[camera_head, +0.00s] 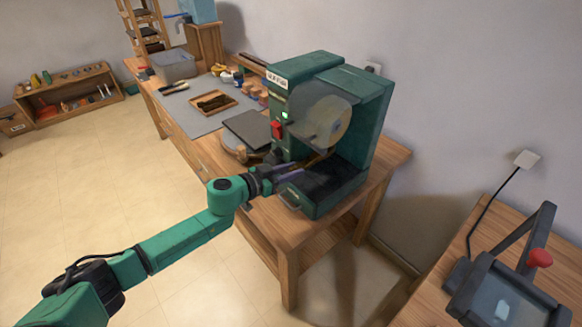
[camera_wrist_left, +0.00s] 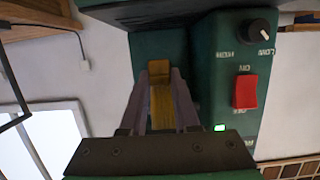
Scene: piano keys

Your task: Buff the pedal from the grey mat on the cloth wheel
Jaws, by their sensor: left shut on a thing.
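My left gripper (camera_head: 292,173) is shut on the brass-coloured pedal (camera_head: 313,162), a slim bar pointing into the open front of the green buffing machine (camera_head: 300,72). The pedal also shows between the fingers in the left wrist view (camera_wrist_left: 160,106). The pale cloth wheel (camera_head: 341,125) stands above and to the right of the pedal, partly behind a see-through guard. I cannot tell whether they touch. A green lamp (camera_wrist_left: 219,128) is lit beside the red switch (camera_wrist_left: 246,92). The grey mat (camera_head: 192,115) lies on the bench left of the machine. My right gripper is out of view.
A dark flat board (camera_head: 250,128) lies close left of the machine. A second bench (camera_head: 424,299) with a metal frame is at right.

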